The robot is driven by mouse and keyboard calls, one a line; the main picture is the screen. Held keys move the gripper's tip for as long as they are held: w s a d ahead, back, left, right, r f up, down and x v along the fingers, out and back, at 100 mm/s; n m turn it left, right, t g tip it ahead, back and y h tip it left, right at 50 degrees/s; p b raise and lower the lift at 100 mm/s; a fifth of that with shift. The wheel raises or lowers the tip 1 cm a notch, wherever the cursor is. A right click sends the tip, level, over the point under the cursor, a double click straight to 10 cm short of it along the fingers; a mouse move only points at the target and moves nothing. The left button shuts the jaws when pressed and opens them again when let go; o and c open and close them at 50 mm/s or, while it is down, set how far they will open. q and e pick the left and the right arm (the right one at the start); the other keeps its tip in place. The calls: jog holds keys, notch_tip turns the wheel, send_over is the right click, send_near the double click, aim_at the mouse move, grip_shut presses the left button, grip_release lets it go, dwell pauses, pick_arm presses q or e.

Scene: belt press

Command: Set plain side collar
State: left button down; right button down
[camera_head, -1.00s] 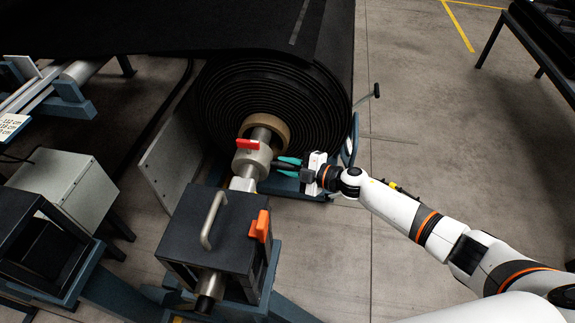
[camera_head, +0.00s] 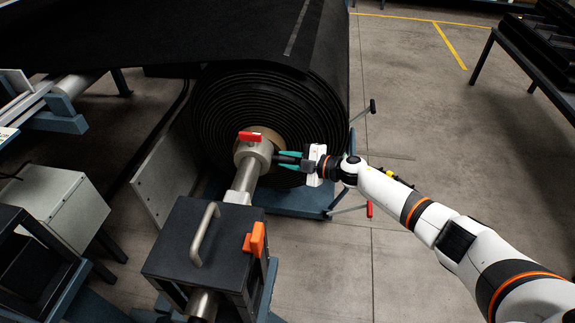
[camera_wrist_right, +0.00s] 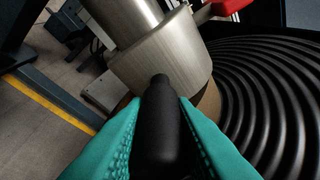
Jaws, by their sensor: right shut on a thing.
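The plain side collar (camera_head: 252,154) is a grey metal ring with a red lever (camera_head: 250,136) on top, set around the bare steel shaft (camera_head: 245,181). It sits up by the tan core (camera_head: 273,137) of the black belt roll; whether they touch is unclear. My right gripper (camera_head: 284,161) reaches it from the right. In the right wrist view its teal fingers (camera_wrist_right: 160,135) are shut on the collar's black handle (camera_wrist_right: 158,120), and the collar (camera_wrist_right: 165,55) lies just beyond. The tan core shows partly behind it. My left gripper is not in view.
A dark bearing housing (camera_head: 205,245) with a metal handle and an orange latch (camera_head: 255,240) stands at the shaft's near end. The belt roll (camera_head: 315,110) is just behind the collar. A grey panel (camera_head: 165,180) stands left. Open floor (camera_head: 440,140) lies right.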

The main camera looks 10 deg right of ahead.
jog(key=c, duration=1.4)
grip_release()
jog(key=shift+w+d+r, duration=0.15)
jog(key=shift+w+d, duration=0.05)
jog(key=shift+w, duration=0.05)
jog(key=shift+o, duration=0.8)
jog(key=v, duration=1.2)
jog(key=shift+a, duration=0.1)
